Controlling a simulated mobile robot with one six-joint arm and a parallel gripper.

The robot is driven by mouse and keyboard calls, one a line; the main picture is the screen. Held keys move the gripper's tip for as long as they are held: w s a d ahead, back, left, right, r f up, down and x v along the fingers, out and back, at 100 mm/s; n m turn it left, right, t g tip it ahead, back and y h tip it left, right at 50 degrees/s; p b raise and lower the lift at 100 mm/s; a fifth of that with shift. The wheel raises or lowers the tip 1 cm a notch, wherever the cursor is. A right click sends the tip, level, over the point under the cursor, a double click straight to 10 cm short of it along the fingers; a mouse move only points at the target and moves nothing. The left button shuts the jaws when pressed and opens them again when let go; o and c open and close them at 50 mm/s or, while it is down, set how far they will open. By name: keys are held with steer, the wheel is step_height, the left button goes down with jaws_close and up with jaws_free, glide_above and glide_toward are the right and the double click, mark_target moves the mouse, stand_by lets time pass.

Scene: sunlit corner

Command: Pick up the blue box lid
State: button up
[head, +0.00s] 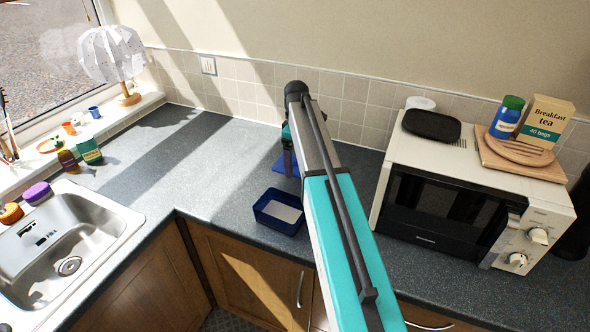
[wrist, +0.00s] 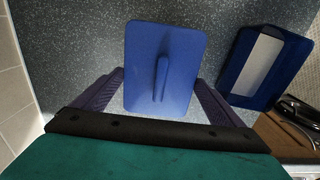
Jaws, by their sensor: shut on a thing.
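The blue box lid (wrist: 182,50) is a flat, rounded rectangle with a raised bar handle (wrist: 162,78). My gripper (wrist: 160,80) is shut on the lid, with one dark finger at each side of it in the wrist view. In the head view the lid (head: 281,167) shows partly behind my arm, below my gripper (head: 289,160). I cannot tell whether the lid touches the worktop. The open blue box (head: 265,212) stands on the worktop just in front of the lid, with something pale inside. It also shows at the right of the wrist view (wrist: 234,80).
A microwave (head: 440,215) stands to the right, with a dark dish (head: 431,125) and a wooden board (head: 520,160) on top. A sink (head: 75,235) is at the left. A tiled wall (head: 245,97) runs behind. The worktop (head: 205,150) left of the lid is clear.

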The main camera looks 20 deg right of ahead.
steer(key=shift+r+b, duration=0.5)
steer(key=shift+r, duration=1.65)
